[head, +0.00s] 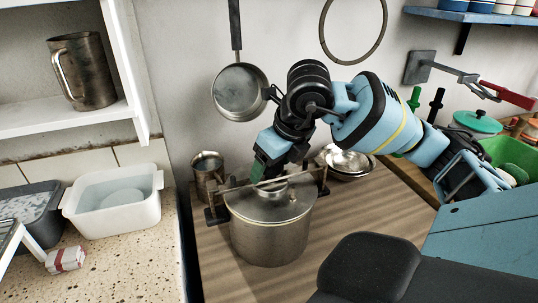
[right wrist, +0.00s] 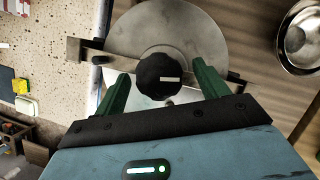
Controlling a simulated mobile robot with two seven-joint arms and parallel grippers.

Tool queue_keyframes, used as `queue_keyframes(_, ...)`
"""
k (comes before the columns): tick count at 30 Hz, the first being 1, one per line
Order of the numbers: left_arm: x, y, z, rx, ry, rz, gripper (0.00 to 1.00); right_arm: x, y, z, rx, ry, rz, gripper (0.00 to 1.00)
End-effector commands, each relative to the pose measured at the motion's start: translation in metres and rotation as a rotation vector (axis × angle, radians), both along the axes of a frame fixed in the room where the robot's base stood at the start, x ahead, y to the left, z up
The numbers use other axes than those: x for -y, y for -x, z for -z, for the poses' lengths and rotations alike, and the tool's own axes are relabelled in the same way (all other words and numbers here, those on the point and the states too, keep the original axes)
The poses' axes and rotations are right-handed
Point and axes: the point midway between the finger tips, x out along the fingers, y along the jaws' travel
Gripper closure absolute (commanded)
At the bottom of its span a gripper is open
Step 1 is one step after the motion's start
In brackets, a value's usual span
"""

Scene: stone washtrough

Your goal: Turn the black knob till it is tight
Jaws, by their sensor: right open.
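A black scalloped knob (right wrist: 157,76) with a white pointer line sits at the middle of a round metal lid (right wrist: 192,40). The line points right in the right wrist view. The lid closes a steel pot (head: 270,238) on the wooden counter, with a metal bar (head: 230,188) across its top. My right gripper (head: 270,172) is above the lid, pointing down. In the right wrist view its green fingers (right wrist: 160,72) stand apart on either side of the knob, with gaps visible. The gripper hides the knob in the head view. My left gripper is not in view.
A metal mug (head: 207,172) stands behind the pot on the left, and metal bowls (head: 347,160) lie behind it on the right. A pan (head: 240,92) hangs on the wall. A white tub (head: 115,205) rests on the left stone surface. Wooden counter (head: 215,262) is clear in front-left.

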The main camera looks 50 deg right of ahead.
Motion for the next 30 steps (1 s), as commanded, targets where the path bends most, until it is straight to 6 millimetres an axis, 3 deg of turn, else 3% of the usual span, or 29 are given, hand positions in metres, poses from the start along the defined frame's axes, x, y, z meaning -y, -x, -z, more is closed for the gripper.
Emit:
queue_keyframes(13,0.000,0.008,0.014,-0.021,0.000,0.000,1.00,0.001,0.000,0.000,0.000,-0.002,-0.464,0.27)
queue_keyframes(30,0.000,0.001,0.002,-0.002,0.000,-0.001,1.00,0.000,0.000,-0.002,0.002,-0.002,-1.015,0.27)
